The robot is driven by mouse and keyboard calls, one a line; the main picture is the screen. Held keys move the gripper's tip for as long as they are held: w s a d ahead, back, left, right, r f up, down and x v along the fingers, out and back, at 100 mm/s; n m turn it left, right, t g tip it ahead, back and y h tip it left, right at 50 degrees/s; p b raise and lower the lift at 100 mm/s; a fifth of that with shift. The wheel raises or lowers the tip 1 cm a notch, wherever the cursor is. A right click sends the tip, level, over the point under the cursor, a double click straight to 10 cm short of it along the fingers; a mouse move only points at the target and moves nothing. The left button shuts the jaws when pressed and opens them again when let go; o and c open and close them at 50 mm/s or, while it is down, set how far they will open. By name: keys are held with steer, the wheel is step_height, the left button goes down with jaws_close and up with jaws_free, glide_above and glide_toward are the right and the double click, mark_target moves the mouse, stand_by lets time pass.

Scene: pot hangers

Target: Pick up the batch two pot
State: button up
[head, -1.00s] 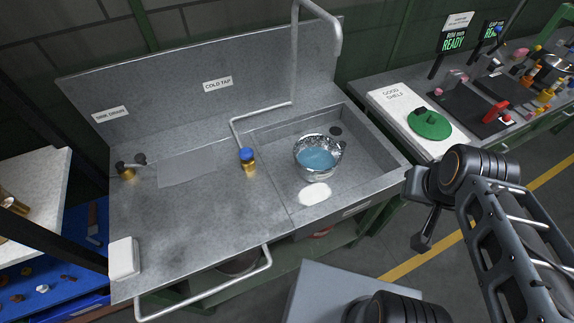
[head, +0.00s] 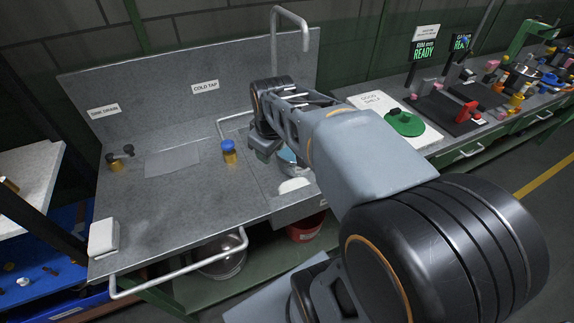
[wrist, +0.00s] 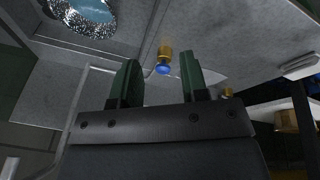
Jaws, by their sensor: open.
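A shiny metal pot with blue water in it sits in the sink basin. In the head view my arm hides most of this pot (head: 288,159), leaving a sliver of blue and its rim. In the wrist view the pot (wrist: 84,14) is at the top left, cut off by the frame edge. My gripper (wrist: 160,80) is open and empty, its two green fingers apart. It is over the sink bench, to one side of the pot and not touching it. No label reading batch two is visible on the pot.
A brass fitting with a blue cap (head: 229,152) stands on the bench left of the basin. The tall tap (head: 275,45) rises behind. A red bucket (head: 306,228) and a metal vessel (head: 222,263) sit below. A green lid (head: 404,123) lies on the right bench.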

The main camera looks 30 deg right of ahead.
steer(key=w+d+f+n+g+b, duration=0.1)
steer(key=w+d+f+n+b, duration=0.2)
steer(key=w+d+f, duration=0.3)
steer(key=n+g+b, duration=0.1)
steer(key=n+b, duration=0.3)
steer(key=n, duration=0.1)
glide_above(299, 173)
steer(key=f, duration=1.4)
steer(key=shift+s+d, duration=0.1)
steer(key=shift+s, duration=0.25)
steer(key=shift+m, duration=0.3)
steer(key=shift+w+f, duration=0.2)
steer(key=shift+f, duration=1.3)
steer(key=shift+w+f, duration=0.15)
steer(key=shift+f, duration=1.3)
jaws_close()
